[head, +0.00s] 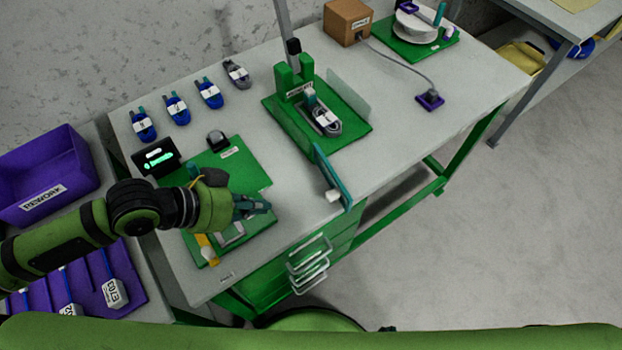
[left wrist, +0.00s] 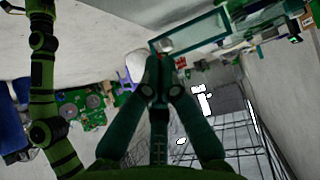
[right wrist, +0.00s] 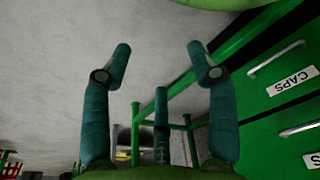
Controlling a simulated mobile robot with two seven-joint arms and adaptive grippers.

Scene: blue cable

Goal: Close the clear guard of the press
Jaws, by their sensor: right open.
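The press (head: 297,110) stands on its green base near the back middle of the table, with a coiled grey cable (head: 326,122) on it. The guard (head: 331,178), a teal-framed panel with a white knob (head: 333,196), stands swung out from the press toward the table's front edge. In the left wrist view the guard frame (left wrist: 222,27) and knob (left wrist: 166,45) lie beyond the fingertips. My left gripper (head: 266,206) is left of the knob and apart from it, fingers drawn together, nothing visible in them. My right gripper (right wrist: 158,52) is open and empty over the floor beside the drawers.
A green work mat (head: 228,165) lies under my left gripper. Several blue cable coils (head: 176,109) and a black display (head: 155,158) are behind it. Drawers (head: 290,275) with protruding handles are below the front edge. A clear side pane (head: 350,95) stands right of the press.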

